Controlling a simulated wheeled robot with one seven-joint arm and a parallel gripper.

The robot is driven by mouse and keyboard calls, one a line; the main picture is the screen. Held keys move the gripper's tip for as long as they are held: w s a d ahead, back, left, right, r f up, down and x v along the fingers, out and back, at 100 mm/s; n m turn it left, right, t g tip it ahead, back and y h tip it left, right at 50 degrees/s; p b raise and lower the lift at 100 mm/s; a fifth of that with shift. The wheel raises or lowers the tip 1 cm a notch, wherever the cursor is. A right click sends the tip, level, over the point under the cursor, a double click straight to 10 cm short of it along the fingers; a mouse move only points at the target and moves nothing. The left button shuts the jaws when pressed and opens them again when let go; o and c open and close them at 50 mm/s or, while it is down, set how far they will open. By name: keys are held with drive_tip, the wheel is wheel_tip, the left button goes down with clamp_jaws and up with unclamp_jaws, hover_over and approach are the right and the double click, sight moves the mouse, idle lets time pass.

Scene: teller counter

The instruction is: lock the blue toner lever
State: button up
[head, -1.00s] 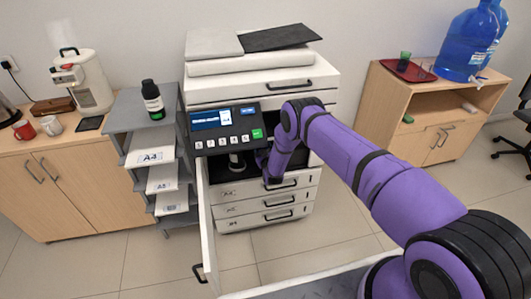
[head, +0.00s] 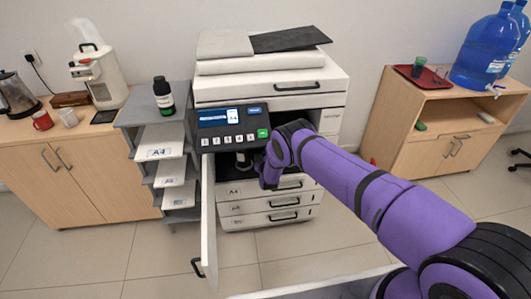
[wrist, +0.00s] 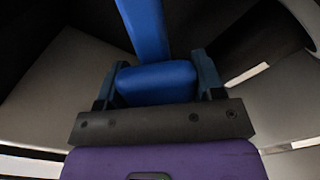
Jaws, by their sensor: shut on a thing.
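The blue toner lever (wrist: 146,30) shows in the wrist view, running up from my gripper (wrist: 156,82) to the top edge. Its thick blue end (wrist: 156,82) sits between my two fingers, which are shut on it. In the head view the printer (head: 268,84) stands in the middle with its front door (head: 208,225) swung open. My purple arm reaches into the printer's front opening. The lever and my fingertips are hidden there behind the arm and the control panel (head: 232,125).
Paper drawers (head: 245,208) lie below the opening. A grey shelf (head: 146,107) with paper trays and a dark bottle (head: 163,96) stands at the left. A wooden cabinet (head: 405,157) with a red tray and blue water jug (head: 484,50) is at the right.

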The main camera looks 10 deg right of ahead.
drive_tip(key=shift+s+a+f+n, duration=0.1)
drive_tip(key=shift+a+f+n, duration=0.25)
drive_tip(key=shift+f+n, duration=0.3)
drive_tip(key=o, duration=1.2)
drive_tip(key=shift+o, duration=0.4)
drive_tip(key=shift+r, duration=0.1)
drive_tip(key=s, duration=1)
drive_tip(key=shift+s, duration=0.35)
